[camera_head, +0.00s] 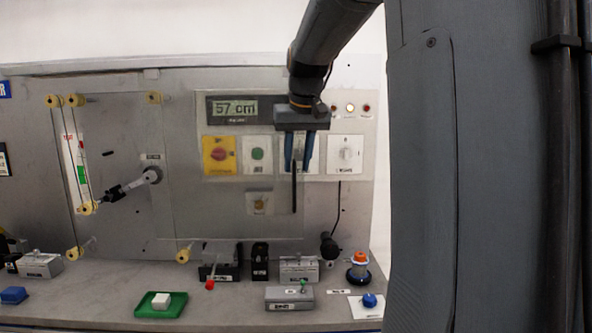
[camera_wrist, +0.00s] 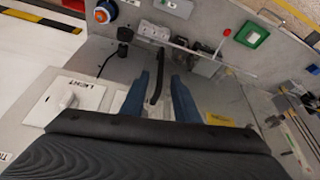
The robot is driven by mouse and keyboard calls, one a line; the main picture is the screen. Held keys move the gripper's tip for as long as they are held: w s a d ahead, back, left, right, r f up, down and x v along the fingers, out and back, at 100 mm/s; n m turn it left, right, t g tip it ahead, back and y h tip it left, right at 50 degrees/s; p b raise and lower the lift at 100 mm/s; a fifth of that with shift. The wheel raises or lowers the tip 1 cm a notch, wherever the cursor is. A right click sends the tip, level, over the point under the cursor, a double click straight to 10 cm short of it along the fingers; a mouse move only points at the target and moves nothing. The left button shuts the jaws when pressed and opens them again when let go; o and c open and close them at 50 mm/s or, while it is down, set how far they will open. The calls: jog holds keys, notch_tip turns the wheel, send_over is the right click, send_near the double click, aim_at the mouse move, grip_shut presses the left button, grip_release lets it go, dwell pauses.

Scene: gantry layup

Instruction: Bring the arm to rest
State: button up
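My gripper (camera_head: 299,168) hangs fingers-down in front of the upright panel (camera_head: 230,218), just below the display. Its two blue fingers also show in the wrist view (camera_wrist: 160,76), clearly apart. A thin dark bar (camera_head: 294,196) shows between and below the fingers. It also shows in the wrist view (camera_wrist: 156,88), with gaps to both fingers. I cannot tell its exact distance from them. My arm comes down from the top of the head view. The fingers partly hide a white switch plate behind them.
The display (camera_head: 238,109) reads 57 cm. A yellow switch plate (camera_head: 219,155), a green-button plate (camera_head: 257,155) and a white knob plate (camera_head: 345,155) flank the gripper. A green tray (camera_head: 178,309), a grey box (camera_head: 289,297) and an orange-topped device (camera_head: 359,272) stand on the bench below.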

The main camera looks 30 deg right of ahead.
dwell(0.4)
jog(key=s+a+f+n+g+y, duration=0.1)
jog(key=s+a+f, duration=0.2)
jog(key=a+f, duration=0.45)
jog(key=s+a+f+n+g, duration=0.1)
jog(key=s+a+f, duration=0.35)
jog(key=f, duration=0.55)
jog(key=s+a+f, duration=0.4)
jog(key=s+f, duration=0.2)
jog(key=s+a+f+n+g, duration=0.1)
jog(key=s+a+f, duration=0.3)
jog(key=s+f, duration=0.3)
jog(key=shift+s+a+n, duration=0.2)
jog(key=shift+a+n, duration=0.1)
jog(key=shift+a, duration=0.1)
